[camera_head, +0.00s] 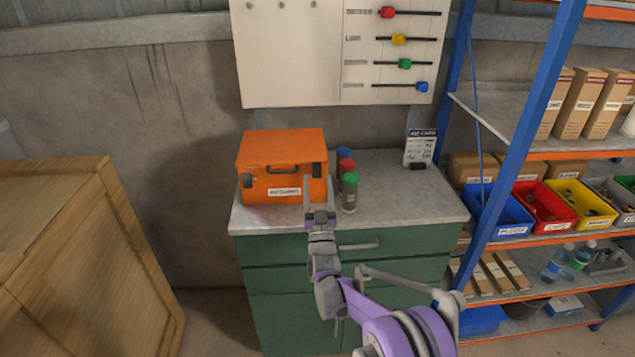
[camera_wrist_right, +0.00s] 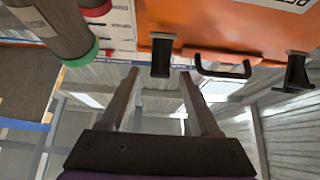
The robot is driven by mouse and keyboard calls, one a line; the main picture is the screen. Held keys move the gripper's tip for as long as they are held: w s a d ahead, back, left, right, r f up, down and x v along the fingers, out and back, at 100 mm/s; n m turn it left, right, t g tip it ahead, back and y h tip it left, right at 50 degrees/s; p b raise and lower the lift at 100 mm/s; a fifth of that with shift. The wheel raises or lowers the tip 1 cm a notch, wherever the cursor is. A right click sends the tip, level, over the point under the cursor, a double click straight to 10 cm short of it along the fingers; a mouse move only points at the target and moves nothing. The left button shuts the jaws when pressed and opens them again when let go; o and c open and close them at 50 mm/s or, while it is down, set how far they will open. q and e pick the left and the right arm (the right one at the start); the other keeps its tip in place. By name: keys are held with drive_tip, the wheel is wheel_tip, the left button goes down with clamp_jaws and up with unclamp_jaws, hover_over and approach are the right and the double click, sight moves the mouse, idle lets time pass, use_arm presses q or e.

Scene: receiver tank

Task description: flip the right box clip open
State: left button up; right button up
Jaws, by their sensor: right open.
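The orange box (camera_head: 284,160) stands on the left part of the grey worktop, its front facing me. Its right clip (camera_head: 317,170) is a dark latch near the front right edge, and its left clip (camera_head: 247,180) sits near the front left edge. The right wrist view looks upside down, with the right clip (camera_wrist_right: 162,55) at upper middle and the left clip (camera_wrist_right: 293,70) at right. My right gripper (camera_head: 319,192) is open and empty in front of the box's right side. In its wrist view the fingertips (camera_wrist_right: 158,77) point toward the right clip, apparently without touching it.
A green-lidded jar (camera_head: 350,192), with red and blue lids behind it, stands close right of the box. A small sign (camera_head: 420,148) is at the back of the worktop (camera_head: 400,195). Shelving with a blue post (camera_head: 510,145) is at right, a wooden crate (camera_head: 100,260) at left.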

use_arm(q)
drive_tip(key=shift+s+f+b, duration=0.2)
drive_tip(key=shift+f+b, duration=0.7)
drive_tip(key=shift+f, duration=0.2)
use_arm(e)
drive_tip(key=v, duration=0.9)
drive_tip(key=shift+s+f, duration=0.15)
drive_tip(key=shift+s, duration=0.2)
